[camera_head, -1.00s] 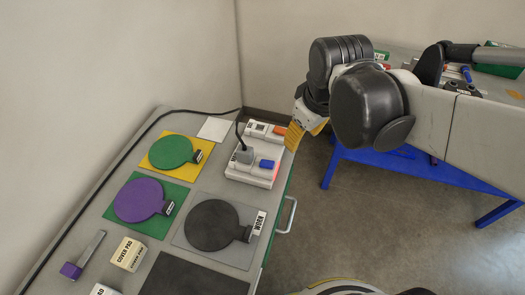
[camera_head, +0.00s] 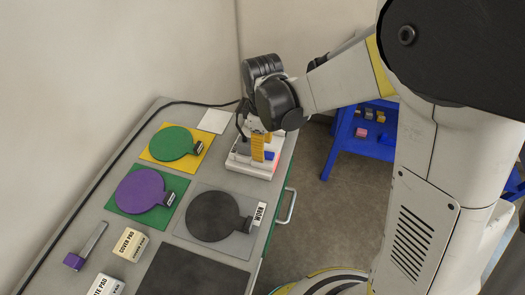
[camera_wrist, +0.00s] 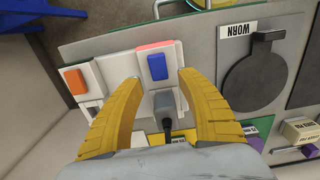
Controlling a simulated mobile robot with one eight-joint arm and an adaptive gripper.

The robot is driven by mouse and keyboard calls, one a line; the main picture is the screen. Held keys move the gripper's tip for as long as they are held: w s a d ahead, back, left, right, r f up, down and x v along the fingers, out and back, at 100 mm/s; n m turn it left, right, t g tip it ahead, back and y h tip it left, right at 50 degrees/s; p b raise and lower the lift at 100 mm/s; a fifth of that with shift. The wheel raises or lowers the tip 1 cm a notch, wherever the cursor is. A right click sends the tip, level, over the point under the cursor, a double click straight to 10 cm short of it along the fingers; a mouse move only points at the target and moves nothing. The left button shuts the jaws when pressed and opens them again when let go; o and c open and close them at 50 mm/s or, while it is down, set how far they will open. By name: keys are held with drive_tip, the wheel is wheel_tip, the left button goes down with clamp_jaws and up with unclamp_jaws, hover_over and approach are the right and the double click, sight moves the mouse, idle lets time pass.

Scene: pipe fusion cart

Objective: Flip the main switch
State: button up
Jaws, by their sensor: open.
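A white power unit (camera_head: 253,169) stands at the far end of the bench, and it also shows in the wrist view (camera_wrist: 118,66). It carries a blue switch block (camera_wrist: 157,66) beside a red strip, and an orange block (camera_wrist: 75,80) on its left part in the wrist view. I cannot tell from any label which is the main switch. A grey plug (camera_wrist: 164,104) with a black cable sits in the unit. My gripper (camera_wrist: 158,78) is open and empty above the unit. Its yellow fingers lie to either side of the blue block and plug, with no clear contact. In the head view my gripper (camera_head: 262,148) hides much of the unit.
A black disc marked WORN (camera_head: 212,216), a purple disc (camera_head: 139,191) and a green disc (camera_head: 171,143) lie on pads nearby. A cover pad box (camera_head: 130,245) is nearer. A metal handle (camera_head: 288,205) juts from the bench side. A blue table (camera_head: 365,140) stands beyond.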

sight(267, 156)
drive_tip(key=shift+f+b, duration=0.3)
drive_tip(key=shift+f, duration=1.1)
clamp_jaws()
drive_tip(key=y, duration=0.1)
drive_tip(key=t+y+b, duration=0.1)
drive_tip(key=shift+s+d+y, duration=0.15)
drive_tip(key=shift+d+y, duration=0.15)
drive_tip(key=shift+d, duration=0.05)
drive_tip(key=shift+r+y, duration=0.15)
drive_tip(key=shift+y, duration=0.35)
drive_tip(key=shift+a, duration=0.1)
